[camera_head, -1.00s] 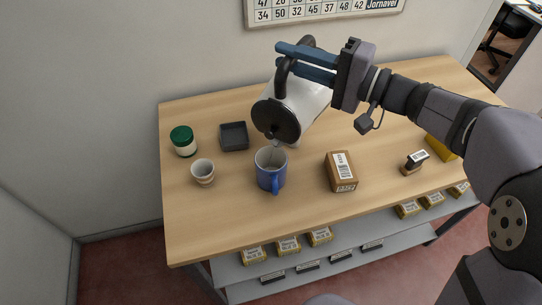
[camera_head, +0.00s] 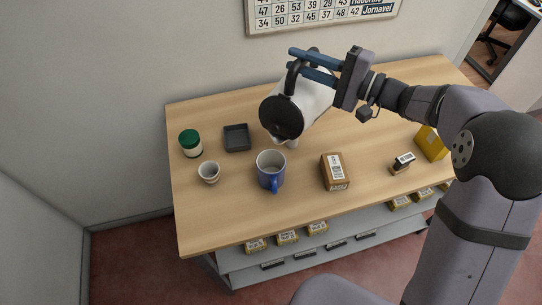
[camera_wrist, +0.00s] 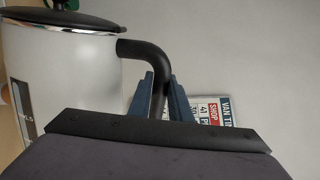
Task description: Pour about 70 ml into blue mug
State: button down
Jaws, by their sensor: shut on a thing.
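My gripper (camera_head: 316,61) is shut on the black handle of a white kettle (camera_head: 317,100) with a black lid. The kettle is held above the counter, tilted with its lid end toward the lower left. The blue mug (camera_head: 271,172) stands upright on the counter just below and left of the kettle's spout, apart from it. No stream shows between spout and mug. The mug's liquid level is too small to tell. In the wrist view the blue fingers (camera_wrist: 164,97) close around the handle, next to the kettle's white body (camera_wrist: 70,80).
Left of the mug are a small cup (camera_head: 209,172), a green-lidded jar (camera_head: 190,143) and a dark square tray (camera_head: 237,138). Right of it are a brown box (camera_head: 335,171), a stamp-like item (camera_head: 403,162) and a yellow box (camera_head: 431,143). The counter's front strip is clear.

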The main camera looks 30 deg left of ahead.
jog(key=shift+r, duration=0.3)
jog(key=shift+w+r+p, duration=0.1)
jog(key=shift+w+p, duration=0.45)
jog(key=shift+p, duration=0.25)
jog(key=shift+w+m+p, duration=0.65)
jog(key=shift+w+m, duration=0.05)
jog(key=shift+w, duration=0.05)
